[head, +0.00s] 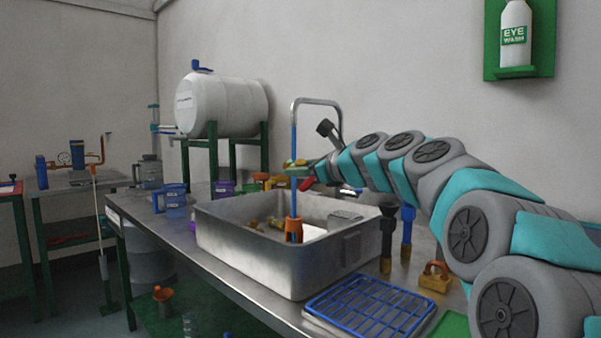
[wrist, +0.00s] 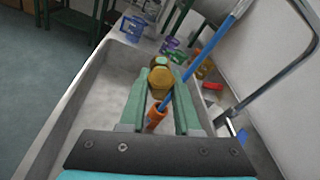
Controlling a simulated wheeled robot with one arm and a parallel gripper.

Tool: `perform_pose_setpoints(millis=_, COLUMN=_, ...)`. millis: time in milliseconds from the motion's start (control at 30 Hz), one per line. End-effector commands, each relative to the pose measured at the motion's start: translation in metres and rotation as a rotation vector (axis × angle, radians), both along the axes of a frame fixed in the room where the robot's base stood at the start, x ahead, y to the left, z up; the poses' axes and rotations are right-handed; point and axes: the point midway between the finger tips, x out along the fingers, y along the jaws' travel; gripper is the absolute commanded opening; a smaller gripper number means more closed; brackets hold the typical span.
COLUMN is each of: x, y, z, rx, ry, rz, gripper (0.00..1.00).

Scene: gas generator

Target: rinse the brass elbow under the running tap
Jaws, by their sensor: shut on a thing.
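My gripper (wrist: 160,88) has green fingers and is shut on the brass elbow (wrist: 161,77), which shows at the fingertips in the wrist view. In the head view my gripper (head: 297,164) is above the steel sink (head: 270,268), and the elbow is hard to make out there. The grey tap (head: 317,101) arches over the sink.
A blue rack (head: 369,307) is at the bench's front right. A white tank (head: 222,106) stands on a green frame behind. A blue jug (head: 175,203) stands left of the sink. The tap's pipe (wrist: 276,75) rises right of my gripper.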

Motion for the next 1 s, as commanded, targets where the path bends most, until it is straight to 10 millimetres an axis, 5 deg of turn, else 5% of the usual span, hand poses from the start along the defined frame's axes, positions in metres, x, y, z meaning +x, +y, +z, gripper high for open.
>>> perform_pose_setpoints(millis=1000, x=0.091, y=-0.007, z=-0.015, rx=0.001, ry=0.003, rz=0.001, gripper=0.0)
